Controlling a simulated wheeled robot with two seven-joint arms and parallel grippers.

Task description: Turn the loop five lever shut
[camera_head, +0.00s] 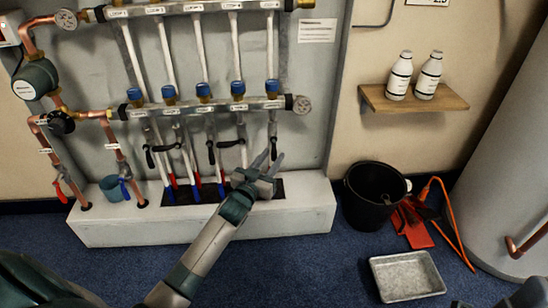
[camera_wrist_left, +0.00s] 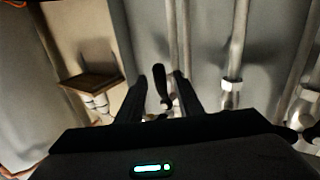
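The loop five lever (camera_head: 273,146) is a black handle on the rightmost valve under the lower manifold bar, hanging straight down along its pipe. My left gripper (camera_head: 269,160) is right at it, with fingers pointing up toward the wall. In the left wrist view the black lever (camera_wrist_left: 161,82) stands between the two dark fingers of my left gripper (camera_wrist_left: 160,84). Gaps show on both sides, so the gripper is open and not clamped on it. Only a part of my right arm shows at the bottom right corner; its finger opening cannot be made out.
Other black levers, such as one (camera_head: 232,143), sit to the left, close to the pipes. A white plinth (camera_head: 110,231) runs below. A black bucket (camera_head: 365,212), a red dustpan (camera_head: 416,228) and a metal tray (camera_head: 407,277) are on the floor to the right. A wooden shelf (camera_head: 372,98) holds two bottles.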

